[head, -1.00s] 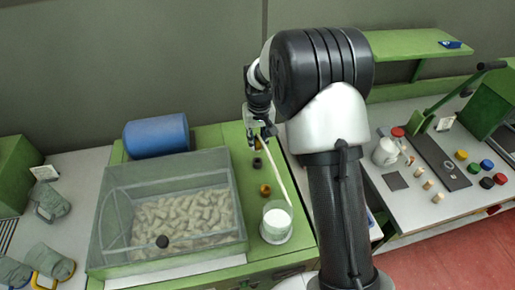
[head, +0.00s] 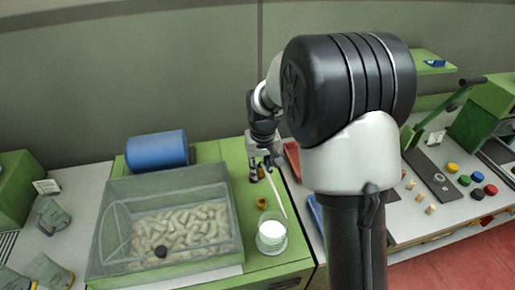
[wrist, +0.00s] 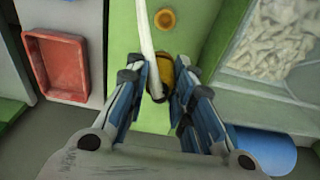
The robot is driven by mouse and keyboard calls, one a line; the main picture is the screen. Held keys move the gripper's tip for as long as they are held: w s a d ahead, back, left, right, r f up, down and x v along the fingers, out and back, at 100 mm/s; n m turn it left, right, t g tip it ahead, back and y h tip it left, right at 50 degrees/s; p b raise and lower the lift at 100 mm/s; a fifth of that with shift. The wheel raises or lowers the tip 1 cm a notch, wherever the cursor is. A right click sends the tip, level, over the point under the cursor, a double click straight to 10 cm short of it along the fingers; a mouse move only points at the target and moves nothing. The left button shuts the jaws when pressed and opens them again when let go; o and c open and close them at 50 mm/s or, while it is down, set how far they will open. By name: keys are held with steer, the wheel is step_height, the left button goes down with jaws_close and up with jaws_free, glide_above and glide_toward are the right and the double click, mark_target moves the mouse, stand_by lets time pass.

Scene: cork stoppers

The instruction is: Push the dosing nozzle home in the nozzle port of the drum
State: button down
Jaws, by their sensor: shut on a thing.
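My gripper (wrist: 160,84) is shut on a slim white tube-like piece (wrist: 148,38), which I take for the dosing nozzle with its line. In the head view the white line (head: 278,192) slants down from my gripper (head: 264,163) to a clear jar with white contents (head: 271,240). A yellow fitting with a dark part (wrist: 187,70) shows right behind the fingers; I cannot tell whether they touch. An orange round fitting (wrist: 164,19) lies on the green top. The blue drum (head: 157,150) lies on its side; its nozzle port cannot be made out. The held tip is partly hidden.
A clear bin of cork stoppers (head: 115,215) stands left of my gripper. A red tray (wrist: 57,65) lies on the other side. The wrist view shows bare green top (wrist: 122,35) near the fingers. Beakers (head: 50,215) stand far left.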

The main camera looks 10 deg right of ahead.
mark_target(262, 179)
steer(key=shift+s+f, duration=1)
steer(key=shift+s, duration=0.1)
steer(key=shift+w+f+b, duration=0.15)
steer(key=shift+f+b, duration=2.35)
steer(key=shift+f, duration=0.65)
steer(key=shift+f+b, duration=0.9)
steer(key=shift+f, duration=0.45)
steer(key=c, duration=1.3)
jaws_free()
steer(key=r, duration=0.4)
steer(key=s+r, duration=0.1)
steer(key=r, duration=0.7)
steer(key=shift+s, duration=0.3)
